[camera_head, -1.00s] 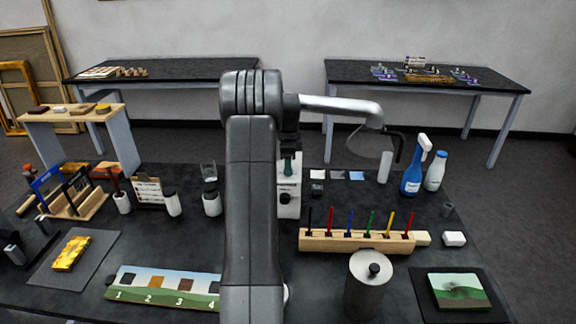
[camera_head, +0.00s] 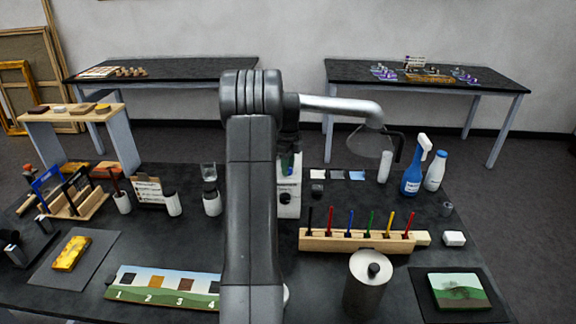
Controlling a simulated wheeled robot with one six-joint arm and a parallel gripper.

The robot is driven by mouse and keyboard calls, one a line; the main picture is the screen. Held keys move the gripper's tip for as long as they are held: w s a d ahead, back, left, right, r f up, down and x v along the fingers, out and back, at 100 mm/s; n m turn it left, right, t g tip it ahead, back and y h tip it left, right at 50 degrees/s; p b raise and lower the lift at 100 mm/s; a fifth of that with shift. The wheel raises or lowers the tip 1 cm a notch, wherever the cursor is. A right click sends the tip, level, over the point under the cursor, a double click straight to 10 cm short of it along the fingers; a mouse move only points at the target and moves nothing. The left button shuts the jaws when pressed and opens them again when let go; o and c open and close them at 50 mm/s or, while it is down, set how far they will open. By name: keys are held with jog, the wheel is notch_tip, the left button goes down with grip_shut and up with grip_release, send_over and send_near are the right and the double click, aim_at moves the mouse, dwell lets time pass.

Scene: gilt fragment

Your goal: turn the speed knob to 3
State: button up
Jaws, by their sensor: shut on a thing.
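A narrow white device (camera_head: 289,208) stands upright on the dark table, just right of my arm. A round black knob (camera_head: 285,198) shows on its front face; its pointer and any numbers are too small to read. My gripper (camera_head: 289,160) is over the top of the device, above the knob and apart from it. My arm hides the area left of the device.
A wooden rack (camera_head: 345,243) with several coloured sticks and a metal canister (camera_head: 368,290) stand to the right. A blue spray bottle (camera_head: 411,180) and a white bottle (camera_head: 435,172) stand behind. A numbered picture strip (camera_head: 165,287) lies front left.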

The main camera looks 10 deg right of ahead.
jog(key=o, duration=1)
jog(key=shift+c, duration=0.2)
notch_tip(320, 180, up, 14)
jog(key=b, duration=0.2)
jog(key=shift+f, duration=0.1)
notch_tip(320, 180, down, 14)
jog(key=shift+r+p, duration=0.1)
jog(key=shift+p, duration=0.9)
jog(key=shift+r, duration=0.1)
